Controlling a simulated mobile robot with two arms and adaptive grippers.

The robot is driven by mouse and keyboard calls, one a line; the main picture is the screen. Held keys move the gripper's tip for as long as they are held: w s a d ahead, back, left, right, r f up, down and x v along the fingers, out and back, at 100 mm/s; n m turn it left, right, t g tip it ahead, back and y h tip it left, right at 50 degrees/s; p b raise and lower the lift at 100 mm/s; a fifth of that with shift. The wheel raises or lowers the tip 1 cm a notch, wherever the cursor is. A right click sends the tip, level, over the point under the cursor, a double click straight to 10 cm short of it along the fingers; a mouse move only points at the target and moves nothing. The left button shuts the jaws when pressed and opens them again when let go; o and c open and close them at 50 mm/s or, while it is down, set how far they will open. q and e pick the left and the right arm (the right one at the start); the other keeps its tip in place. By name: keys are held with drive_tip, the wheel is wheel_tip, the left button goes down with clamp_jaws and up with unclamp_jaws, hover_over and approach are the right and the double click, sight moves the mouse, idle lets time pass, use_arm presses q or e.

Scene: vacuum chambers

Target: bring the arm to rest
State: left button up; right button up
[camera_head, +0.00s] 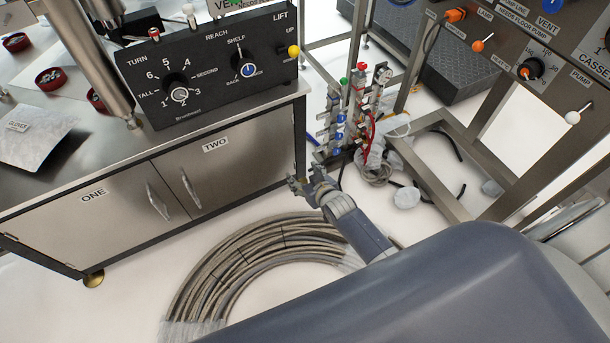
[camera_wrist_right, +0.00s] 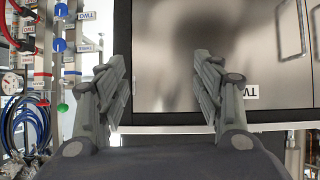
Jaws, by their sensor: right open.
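My right gripper (camera_head: 299,184) is in the head view, low beside the right end of the steel cabinet (camera_head: 228,183). In the right wrist view its two fingers (camera_wrist_right: 160,95) stand wide apart with nothing between them. Behind the fingers is the cabinet door labelled TWO (camera_wrist_right: 165,60), which appears upside down there. I cannot tell whether the fingers touch the cabinet. My right forearm runs from the gripper toward the lower right of the head view. My left gripper is not in view.
A coiled hose (camera_head: 215,270) lies on the floor below my right arm. A valve manifold (camera_head: 350,115) with red and blue fittings stands just beyond the gripper. A metal frame (camera_head: 430,180) stands to the right. A black control panel (camera_head: 205,75) sits on the cabinet.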

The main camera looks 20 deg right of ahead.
idle(0.4)
drive_tip(key=s+f+g+p, duration=0.25)
drive_tip(key=s+f, duration=0.35)
drive_tip(key=s, duration=0.5)
drive_tip(key=s+f+n+g+p, duration=0.1)
drive_tip(key=s+f+g+p, duration=0.3)
drive_tip(key=s, duration=0.6)
drive_tip(key=s+f+g+p, duration=0.1)
drive_tip(key=s+f, duration=0.6)
drive_tip(key=s, duration=0.4)
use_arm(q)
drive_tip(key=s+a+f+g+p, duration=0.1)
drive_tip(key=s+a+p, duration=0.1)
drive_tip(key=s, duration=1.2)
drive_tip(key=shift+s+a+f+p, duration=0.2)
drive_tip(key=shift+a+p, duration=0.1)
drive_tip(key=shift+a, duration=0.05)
use_arm(e)
drive_tip(key=s+d+f+g, duration=0.1)
drive_tip(key=s+g, duration=0.2)
drive_tip(key=s, duration=1.3)
drive_tip(key=shift+s+d+f+h, duration=0.15)
drive_tip(key=shift+s+h, duration=0.05)
drive_tip(key=shift+h, duration=0.1)
